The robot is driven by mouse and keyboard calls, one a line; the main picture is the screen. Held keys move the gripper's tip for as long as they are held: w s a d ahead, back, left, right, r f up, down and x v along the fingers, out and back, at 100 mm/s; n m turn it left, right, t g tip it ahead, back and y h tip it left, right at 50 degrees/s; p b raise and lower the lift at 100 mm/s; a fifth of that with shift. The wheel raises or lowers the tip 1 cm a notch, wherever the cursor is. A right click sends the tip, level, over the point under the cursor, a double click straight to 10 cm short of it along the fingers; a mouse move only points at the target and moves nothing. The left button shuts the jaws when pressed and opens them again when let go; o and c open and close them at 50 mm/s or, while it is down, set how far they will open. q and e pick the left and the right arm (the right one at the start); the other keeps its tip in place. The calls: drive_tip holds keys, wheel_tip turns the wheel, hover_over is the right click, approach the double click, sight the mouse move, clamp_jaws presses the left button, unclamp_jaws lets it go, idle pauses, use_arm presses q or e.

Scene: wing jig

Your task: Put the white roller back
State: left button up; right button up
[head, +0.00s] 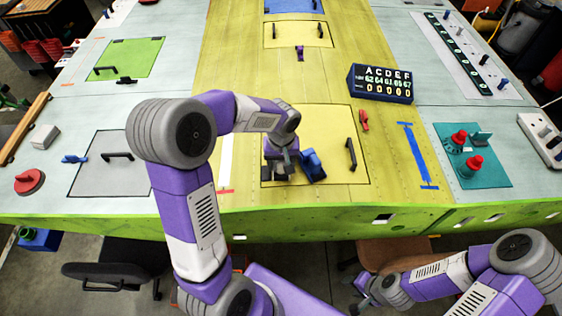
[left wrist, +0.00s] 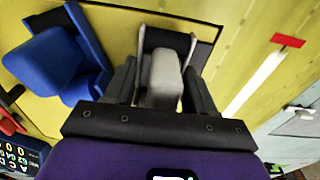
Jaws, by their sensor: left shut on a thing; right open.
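My left gripper (head: 279,166) is low over the yellow panel (head: 334,125) near the front edge of the wing. In the left wrist view its dark fingers are shut on a pale grey-white rounded piece (left wrist: 162,80), which looks like the white roller. A dark frame (left wrist: 168,40) shows just beyond the piece; I cannot tell if the two touch. A blue rounded piece in a blue frame (head: 312,165) stands close beside the gripper and also shows in the left wrist view (left wrist: 60,62). My right gripper (head: 366,291) is open and empty in front of the wing edge.
A black handle (head: 351,154) stands on the yellow panel. A dark blue counter box (head: 381,83) and a small red clamp (head: 364,120) lie farther back. A teal plate with red knobs (head: 473,155) is at right. A grey panel (head: 110,163) is at left.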

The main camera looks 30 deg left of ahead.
use_arm(q)
drive_tip(key=shift+f+b, duration=0.55)
drive_tip(key=o, duration=1)
drive_tip(key=shift+r, duration=0.1)
drive_tip(key=shift+r, duration=0.1)
drive_tip(key=shift+r+p, duration=0.25)
drive_tip(key=shift+p, duration=0.25)
drive_tip(key=r, duration=1.2)
drive_tip(key=shift+s+d+r, duration=0.15)
drive_tip(key=shift+s+d, duration=0.1)
drive_tip(key=shift+s, duration=0.05)
